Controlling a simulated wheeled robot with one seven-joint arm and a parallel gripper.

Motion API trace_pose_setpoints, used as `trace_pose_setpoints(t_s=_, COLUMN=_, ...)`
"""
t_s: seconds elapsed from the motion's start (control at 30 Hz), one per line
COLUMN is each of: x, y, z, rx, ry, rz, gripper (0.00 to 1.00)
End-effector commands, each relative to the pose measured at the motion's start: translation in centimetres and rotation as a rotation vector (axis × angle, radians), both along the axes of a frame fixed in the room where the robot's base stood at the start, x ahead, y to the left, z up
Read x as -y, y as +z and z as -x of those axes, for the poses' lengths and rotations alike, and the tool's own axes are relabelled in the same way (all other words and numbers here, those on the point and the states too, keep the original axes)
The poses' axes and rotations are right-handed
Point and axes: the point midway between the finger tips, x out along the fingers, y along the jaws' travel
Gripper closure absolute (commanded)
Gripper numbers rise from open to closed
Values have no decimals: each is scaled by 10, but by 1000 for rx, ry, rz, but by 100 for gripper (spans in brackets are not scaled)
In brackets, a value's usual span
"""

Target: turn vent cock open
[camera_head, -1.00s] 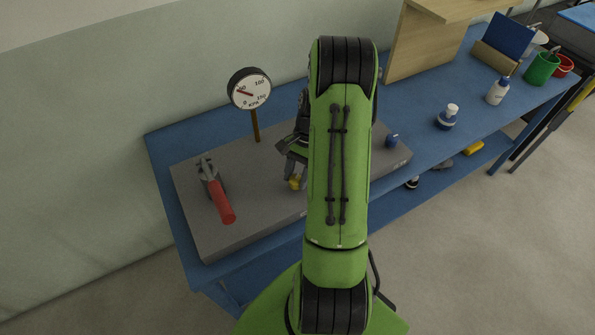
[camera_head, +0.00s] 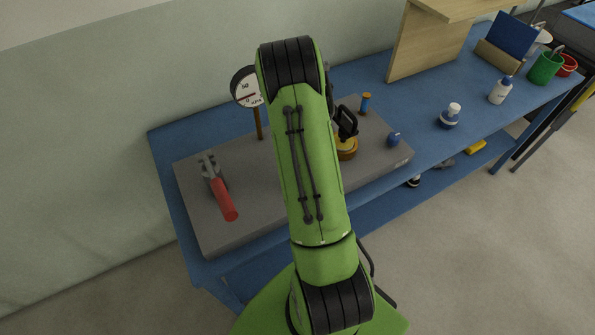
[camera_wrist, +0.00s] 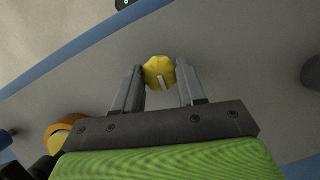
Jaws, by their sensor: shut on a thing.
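A yellow knob with a pale mark on its face, apparently the vent cock (camera_wrist: 159,67), sits between the fingertips of my gripper (camera_wrist: 161,82) in the wrist view. The two grey fingers are shut on its sides. In the head view my green arm hides the knob and the fingers. The round pressure gauge (camera_head: 244,88) stands on a brown post at the back of the grey slab, its right part covered by my arm.
The grey slab (camera_head: 240,237) lies on a blue bench (camera_head: 164,137). Bottles (camera_head: 499,91) stand farther right.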

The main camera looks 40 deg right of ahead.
Motion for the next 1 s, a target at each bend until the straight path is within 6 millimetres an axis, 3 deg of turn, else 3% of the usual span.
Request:
trace_pose_setpoints(t_s=0.7, x=0, y=0, z=-1, rx=3, ry=78, rz=2, gripper=90)
trace_pose_setpoints(t_s=0.73, x=0, y=0, z=-1, rx=3, ry=78, rz=2, gripper=58)
trace_pose_setpoints(t_s=0.9, x=0, y=0, z=-1, rx=2, ry=77, rz=2, gripper=35)
trace_pose_setpoints(t_s=1.0, x=0, y=0, z=-1, rx=2, ry=77, rz=1, gripper=35)
